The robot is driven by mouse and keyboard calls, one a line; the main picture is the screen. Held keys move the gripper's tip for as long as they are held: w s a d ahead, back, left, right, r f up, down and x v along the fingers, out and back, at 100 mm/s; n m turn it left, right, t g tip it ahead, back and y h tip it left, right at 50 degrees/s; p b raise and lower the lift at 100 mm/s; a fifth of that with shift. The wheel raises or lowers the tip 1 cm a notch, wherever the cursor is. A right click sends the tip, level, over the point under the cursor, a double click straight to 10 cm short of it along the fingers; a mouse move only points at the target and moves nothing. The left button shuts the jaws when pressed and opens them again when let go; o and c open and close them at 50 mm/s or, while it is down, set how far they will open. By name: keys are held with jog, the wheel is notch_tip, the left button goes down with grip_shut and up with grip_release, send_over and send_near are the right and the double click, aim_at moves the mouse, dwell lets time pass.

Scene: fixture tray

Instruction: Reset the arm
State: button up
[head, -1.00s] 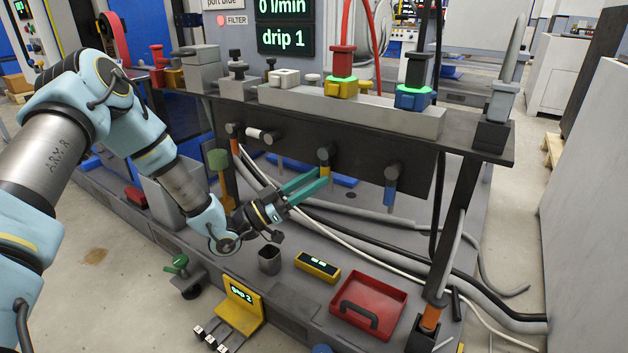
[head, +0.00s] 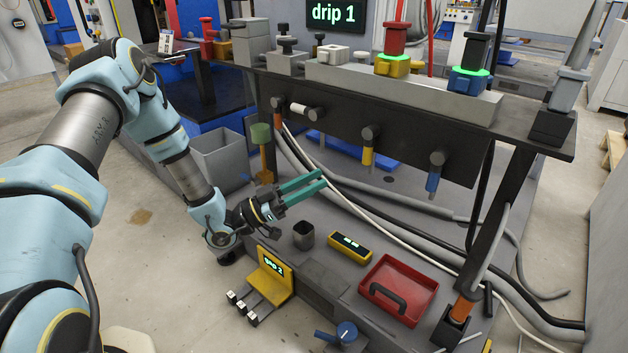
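My arm (head: 95,130) reaches in from the left side of the head view, bent at the elbow with its forearm slanting down. My gripper (head: 324,178) has two long teal fingers pointing right, with a gap between them and nothing seen in it. I see no contact with either, though depth is hard to judge.
A yellow device (head: 350,247) and a red tray with a black handle (head: 380,309) lie on the lower deck, right of the cup. A yellow stand (head: 272,278) is at the front. A green-topped post (head: 261,134) stands close behind the gripper. Cables run behind.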

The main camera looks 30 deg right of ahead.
jog(key=w+a+f+n+t+y, duration=0.1)
jog(key=w+a+n+t+y, duration=0.3)
jog(key=w, duration=0.4)
jog(key=w+a+f+n+t+y, duration=0.1)
jog(key=w+a+t+y, duration=0.2)
jog(key=w+t+y, duration=0.35)
jog(key=w+a+r+n+t+y, duration=0.15)
jog(key=a+n+y, duration=0.25)
jog(key=a, duration=0.7)
jog(key=w+a+r+n+t+y, duration=0.1)
jog(key=w+a+r+n+y, duration=0.2)
jog(key=a, duration=0.8)
jog(key=s+a+r+n+g+y, duration=0.2)
jog(key=s+a+n, duration=0.2)
jog(key=s+a, duration=0.3)
jog(key=s+a+r+n+g+y, duration=0.25)
jog(key=s+a+n, duration=0.2)
jog(key=s, duration=0.35)
notch_tip(320, 180, up, 26)
jog(key=p, duration=2.6)
jog(key=shift+d+f+h+p, duration=0.15)
jog(key=shift+d+h+p, duration=0.15)
jog(key=shift+h, duration=0.1)
